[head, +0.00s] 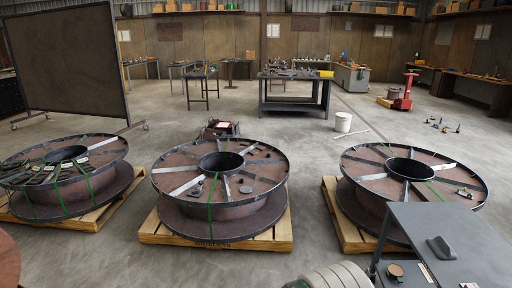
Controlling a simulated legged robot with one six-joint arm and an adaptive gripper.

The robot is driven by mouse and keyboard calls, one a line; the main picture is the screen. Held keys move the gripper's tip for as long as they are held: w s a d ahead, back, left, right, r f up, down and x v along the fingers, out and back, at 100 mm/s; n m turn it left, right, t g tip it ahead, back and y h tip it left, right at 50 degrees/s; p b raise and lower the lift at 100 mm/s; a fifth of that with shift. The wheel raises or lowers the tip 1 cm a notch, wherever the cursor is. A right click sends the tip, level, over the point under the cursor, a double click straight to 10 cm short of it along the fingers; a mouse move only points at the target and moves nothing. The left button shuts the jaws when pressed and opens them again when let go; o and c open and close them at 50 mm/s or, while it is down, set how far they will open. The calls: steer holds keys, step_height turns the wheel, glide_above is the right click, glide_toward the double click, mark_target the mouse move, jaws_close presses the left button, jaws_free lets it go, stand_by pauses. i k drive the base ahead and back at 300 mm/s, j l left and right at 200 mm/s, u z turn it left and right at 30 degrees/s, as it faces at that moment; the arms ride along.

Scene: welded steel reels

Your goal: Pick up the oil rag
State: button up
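I cannot make out an oil rag for certain. A small dark grey, low object (441,248) lies on the grey table (475,240) at the lower right; I cannot tell whether it is cloth. Small dark pieces also lie on top of the middle steel reel (220,172), too small to identify. A pale rounded part at the bottom edge looks like my arm. My gripper's fingers are not in view.
A left reel (62,172) and a right reel (412,180) also sit on wooden pallets. A white bucket (343,122) stands behind them. A large dark board (68,65) stands at left. Concrete floor is clear between the pallets.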

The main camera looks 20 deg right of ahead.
mark_target(440, 247)
steer(key=i+l+z, duration=0.15)
steer(key=i+z, duration=0.55)
steer(key=i, duration=0.15)
steer(key=i+j+z, duration=0.1)
steer(key=i+z, duration=0.55)
steer(key=z, duration=0.2)
steer(key=i+z, duration=0.3)
steer(key=z, duration=0.15)
steer(key=i+j+z, duration=0.1)
steer(key=i+z, duration=0.15)
steer(key=z, duration=0.2)
steer(key=i+z, duration=0.2)
steer(key=z, duration=0.2)
steer(key=i+z, duration=0.2)
steer(key=z, duration=0.2)
steer(key=i+j+z, duration=0.1)
steer(key=z, duration=0.25)
steer(key=i, duration=0.1)
